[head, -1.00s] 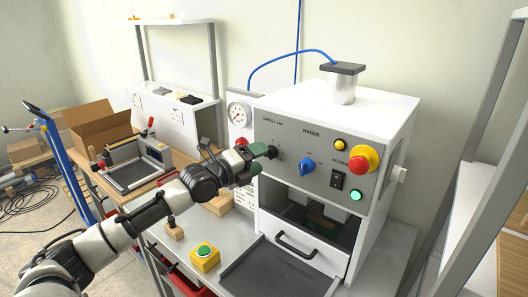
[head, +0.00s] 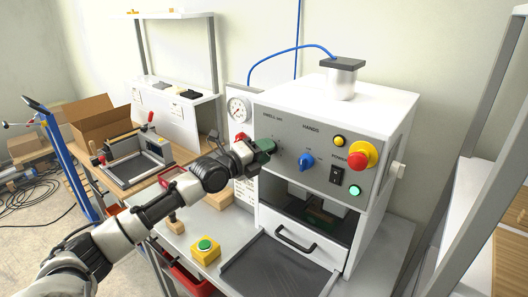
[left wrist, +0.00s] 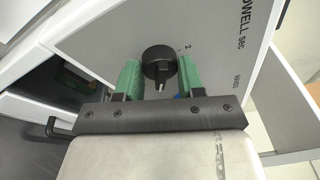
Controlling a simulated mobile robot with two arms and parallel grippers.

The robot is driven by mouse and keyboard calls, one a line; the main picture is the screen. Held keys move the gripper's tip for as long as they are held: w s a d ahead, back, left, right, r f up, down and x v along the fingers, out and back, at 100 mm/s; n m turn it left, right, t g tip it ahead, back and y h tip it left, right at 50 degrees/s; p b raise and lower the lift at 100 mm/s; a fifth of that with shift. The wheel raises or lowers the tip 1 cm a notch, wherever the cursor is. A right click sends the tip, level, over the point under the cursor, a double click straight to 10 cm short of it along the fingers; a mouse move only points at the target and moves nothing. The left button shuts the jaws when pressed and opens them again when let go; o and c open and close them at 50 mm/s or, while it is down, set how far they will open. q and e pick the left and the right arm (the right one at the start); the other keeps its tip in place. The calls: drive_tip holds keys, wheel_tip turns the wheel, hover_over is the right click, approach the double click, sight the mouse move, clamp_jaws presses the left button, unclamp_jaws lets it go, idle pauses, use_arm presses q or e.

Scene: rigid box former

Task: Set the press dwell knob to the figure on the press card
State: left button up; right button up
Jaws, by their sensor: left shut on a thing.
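The press dwell knob (left wrist: 158,62) is a round black knob on the grey press panel, under the lettering "DWELL sec". Its pale pointer mark faces down in the left wrist view, and a figure 2 is printed at its upper right. My left gripper (left wrist: 158,78) is shut on the knob, with one green fingertip on each side. In the head view my left gripper (head: 266,148) reaches the panel's left part and mostly hides the knob and its scale. My right gripper is out of view.
A blue selector knob (head: 306,160), a black power switch (head: 336,176) and a red-and-yellow stop button (head: 359,158) sit right of my gripper. A green-topped yellow button box (head: 205,250) stands at the bench front.

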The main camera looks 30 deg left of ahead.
use_arm(q)
drive_tip(key=shift+f, duration=0.1)
drive_tip(key=shift+d+n+t+y+p, duration=0.1)
drive_tip(key=shift+n+t+y+p, duration=0.55)
drive_tip(key=shift+n, duration=3.95)
drive_tip(key=shift+d+n+t+y+p, duration=0.2)
drive_tip(key=shift+n+y+p, duration=0.9)
drive_tip(key=shift+n, duration=3.5)
drive_tip(key=shift+a+n+t+y+p, duration=0.1)
drive_tip(key=shift+n+t+y+p, duration=0.75)
drive_tip(key=shift+n, duration=3.75)
drive_tip(key=shift+g+y+b, duration=0.3)
drive_tip(key=o, duration=0.9)
drive_tip(key=shift+s, duration=0.1)
